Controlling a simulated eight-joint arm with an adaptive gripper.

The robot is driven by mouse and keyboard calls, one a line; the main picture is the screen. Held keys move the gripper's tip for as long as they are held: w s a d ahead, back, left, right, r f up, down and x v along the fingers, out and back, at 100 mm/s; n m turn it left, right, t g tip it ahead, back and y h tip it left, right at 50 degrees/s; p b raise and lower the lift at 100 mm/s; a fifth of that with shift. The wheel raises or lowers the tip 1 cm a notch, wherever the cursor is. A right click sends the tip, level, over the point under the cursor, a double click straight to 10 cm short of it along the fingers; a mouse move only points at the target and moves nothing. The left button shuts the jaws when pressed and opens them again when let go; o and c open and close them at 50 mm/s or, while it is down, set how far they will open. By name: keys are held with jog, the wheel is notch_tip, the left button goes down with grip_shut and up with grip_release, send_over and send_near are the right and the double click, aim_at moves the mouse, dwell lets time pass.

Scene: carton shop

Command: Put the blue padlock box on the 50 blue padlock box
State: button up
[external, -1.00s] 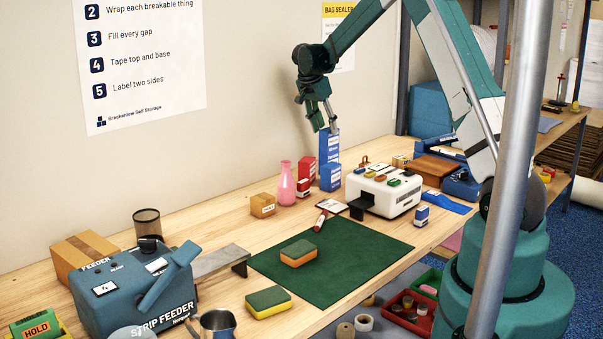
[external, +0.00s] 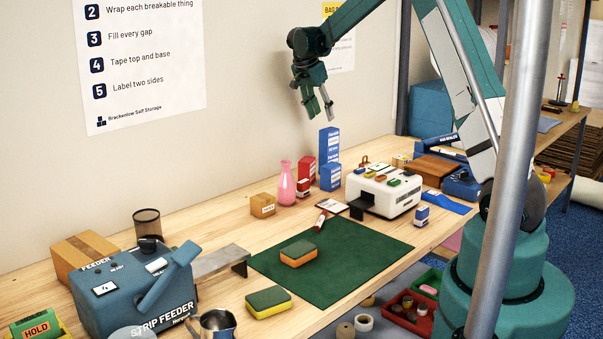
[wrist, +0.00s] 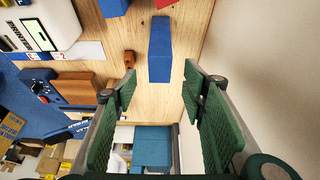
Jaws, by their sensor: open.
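A tall blue column of padlock boxes (external: 329,145) stands upright against the wall side of the bench, with white labels at several levels. A shorter blue box (external: 330,178) stands in front of it and partly hides its lower part. Label sizes are too small to read. A small blue-and-white box (external: 421,215) stands apart, right of the white machine. My gripper (external: 321,112) is open and empty, above the column and clear of it. In the wrist view, the blue column (wrist: 160,48) lies beyond the spread fingertips (wrist: 158,88), and the shorter blue box (wrist: 113,7) is at the top edge.
Red boxes (external: 307,168) and a pink vase (external: 286,184) stand just left of the blue boxes. The white machine (external: 384,190) is to the right. A green mat (external: 350,262) with a sponge (external: 298,253) lies in front. The wall is close behind.

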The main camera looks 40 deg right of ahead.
jog(key=s+a+r+n+t+y, duration=0.15)
jog(key=s+a+r+n, duration=0.25)
jog(key=s+a+r, duration=0.55)
jog(key=s+a+r+n+t, duration=0.2)
jog(key=s+a+r+n, duration=0.4)
jog(key=s+a, duration=0.55)
jog(key=s+a+f+n+t+y, duration=0.1)
jog(key=s+a+n, duration=0.3)
jog(key=s+a, duration=0.5)
jog(key=s+a+f+n+t+y, duration=0.2)
jog(key=s+a+n, duration=0.2)
jog(key=s+a, duration=0.5)
jog(key=s, duration=0.8)
jog(key=shift+a+f+t, duration=0.2)
jog(key=shift+f+t, duration=0.15)
jog(key=shift+f, duration=0.05)
